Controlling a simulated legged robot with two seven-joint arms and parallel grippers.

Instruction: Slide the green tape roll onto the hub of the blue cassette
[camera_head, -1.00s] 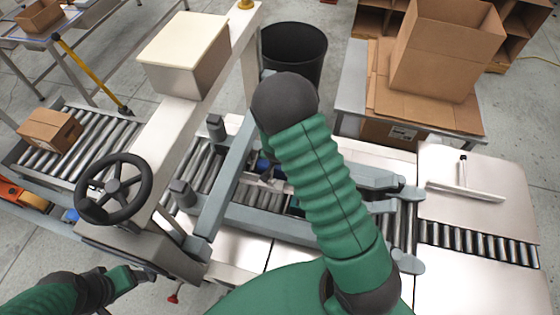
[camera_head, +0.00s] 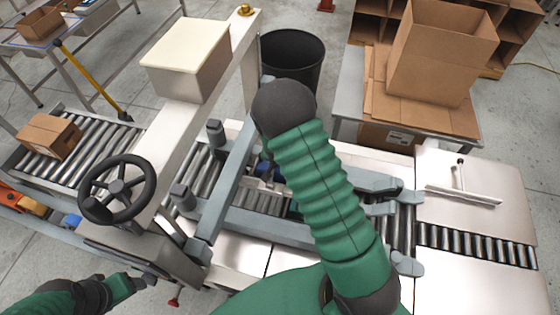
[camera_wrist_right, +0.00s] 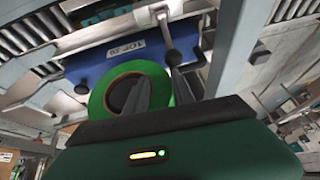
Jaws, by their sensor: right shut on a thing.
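The green tape roll (camera_wrist_right: 97,104) shows in the right wrist view, its flat face and dark core hole towards the camera. My right gripper (camera_wrist_right: 160,78) is shut on the roll's wall, one finger in the hole and one outside. The blue cassette (camera_wrist_right: 88,72) lies just behind the roll, with a pale label on its face. The roll overlaps the cassette in this view. The hub is not visible, and I cannot tell whether the roll touches it. In the head view my right arm hides the roll. My left gripper (camera_head: 146,279) is at lower left, away from both; its jaw opening is unclear.
A metal rod (camera_wrist_right: 165,25) stands close above the cassette. Grey frame bars (camera_head: 235,180) and rollers surround the work spot. A black handwheel (camera_head: 118,188) and a lidded box (camera_head: 187,58) are to the left. A black bin (camera_head: 292,62) stands behind; an open carton (camera_head: 440,55) is at right.

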